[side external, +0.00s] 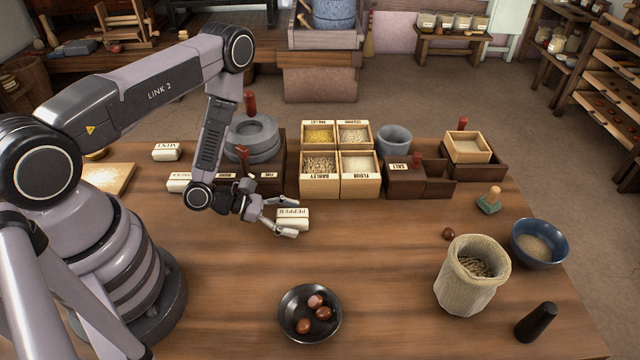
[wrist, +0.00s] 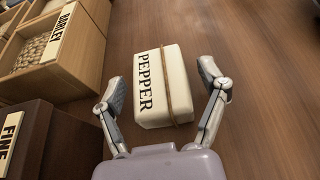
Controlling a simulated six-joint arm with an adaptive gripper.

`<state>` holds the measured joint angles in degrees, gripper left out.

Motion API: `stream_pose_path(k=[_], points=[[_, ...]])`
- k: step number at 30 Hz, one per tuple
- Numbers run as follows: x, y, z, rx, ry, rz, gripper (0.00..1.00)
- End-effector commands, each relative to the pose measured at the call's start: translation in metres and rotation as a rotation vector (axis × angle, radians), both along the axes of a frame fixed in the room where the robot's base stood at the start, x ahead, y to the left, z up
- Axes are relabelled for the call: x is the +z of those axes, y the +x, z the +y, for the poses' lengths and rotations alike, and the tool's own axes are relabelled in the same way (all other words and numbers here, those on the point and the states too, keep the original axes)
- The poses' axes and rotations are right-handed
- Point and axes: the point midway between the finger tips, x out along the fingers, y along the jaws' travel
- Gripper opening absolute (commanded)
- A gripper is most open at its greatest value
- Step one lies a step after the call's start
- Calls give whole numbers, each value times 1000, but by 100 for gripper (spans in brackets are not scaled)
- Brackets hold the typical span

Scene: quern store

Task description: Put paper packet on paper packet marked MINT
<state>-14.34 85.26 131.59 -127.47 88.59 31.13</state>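A cream paper packet marked PEPPER (side external: 293,220) lies on the table in front of the boxes of grain. In the wrist view the PEPPER packet (wrist: 163,86), tied with a string, lies between my fingers with gaps on both sides. My gripper (side external: 283,217) is open around it and holds nothing; its spread fingers also show in the wrist view (wrist: 163,90). A packet marked MINT (side external: 166,152) lies at the left back of the table with nothing on it. Another packet (side external: 178,182) lies in front of it, partly hidden by my arm.
A divided box of grains (side external: 340,180) and a dark box marked SALT (side external: 405,182) stand behind the PEPPER packet. A stone quern (side external: 252,138) stands between MINT and the grain box. A pan (side external: 309,314) and a sack (side external: 470,275) stand in front. The middle table is clear.

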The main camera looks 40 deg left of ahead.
Motion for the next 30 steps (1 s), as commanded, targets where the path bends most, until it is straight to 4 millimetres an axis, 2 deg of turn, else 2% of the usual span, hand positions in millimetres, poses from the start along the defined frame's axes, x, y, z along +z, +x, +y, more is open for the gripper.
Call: stream_pose_path(k=[11,14,24,30], points=[[4,-1,2,2,0,2,77],[7,-9,11,7,0,4,77],[33,-52,55,10,-3,2,77],[44,-70,72,6,-2,-1,77]])
